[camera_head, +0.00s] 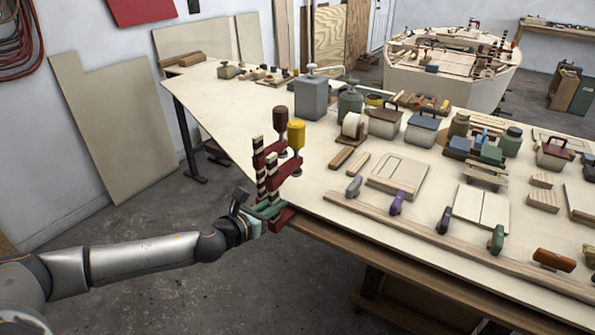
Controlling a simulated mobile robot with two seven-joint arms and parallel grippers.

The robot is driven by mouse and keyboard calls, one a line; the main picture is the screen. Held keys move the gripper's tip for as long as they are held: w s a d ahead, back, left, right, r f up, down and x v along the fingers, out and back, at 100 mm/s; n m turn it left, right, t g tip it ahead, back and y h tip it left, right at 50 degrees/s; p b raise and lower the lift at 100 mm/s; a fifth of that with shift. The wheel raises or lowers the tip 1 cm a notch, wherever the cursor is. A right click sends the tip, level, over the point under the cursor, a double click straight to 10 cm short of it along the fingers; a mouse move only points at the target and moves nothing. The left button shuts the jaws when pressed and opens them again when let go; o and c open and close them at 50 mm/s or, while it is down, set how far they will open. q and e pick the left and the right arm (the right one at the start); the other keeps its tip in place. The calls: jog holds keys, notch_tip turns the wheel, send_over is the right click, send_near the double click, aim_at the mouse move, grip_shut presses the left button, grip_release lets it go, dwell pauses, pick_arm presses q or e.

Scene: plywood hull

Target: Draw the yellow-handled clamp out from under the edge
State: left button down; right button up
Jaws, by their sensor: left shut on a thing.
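The yellow-handled clamp (296,134) stands upright at the near left corner of the plywood table, yellow handle on top, with a red arm and a dark-and-light striped bar. Its red lower jaw shows low at the table edge. A similar brown-handled clamp (280,122) stands close beside it, just to the left and partly overlapping it. My left gripper (267,211) reaches in from the left at the table edge. It is shut on the low part of the yellow-handled clamp; the exact contact is partly hidden. My right gripper is not in view.
The plywood table (235,112) spreads to the right and back. A long wooden strip (440,240) lies along its near edge, with several small clamps by it. A grey canister (311,97) stands behind the clamps. The floor left of the table is open.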

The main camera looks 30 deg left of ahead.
pick_arm(q)
jog(key=shift+r, duration=0.15)
jog(key=shift+f+b+v, duration=0.2)
jog(key=shift+v, duration=0.6)
jog(key=shift+f+b+v, duration=0.15)
jog(key=shift+v, duration=0.6)
jog(key=shift+f+b+v, duration=0.2)
jog(key=shift+v, duration=0.6)
jog(key=shift+s, duration=0.15)
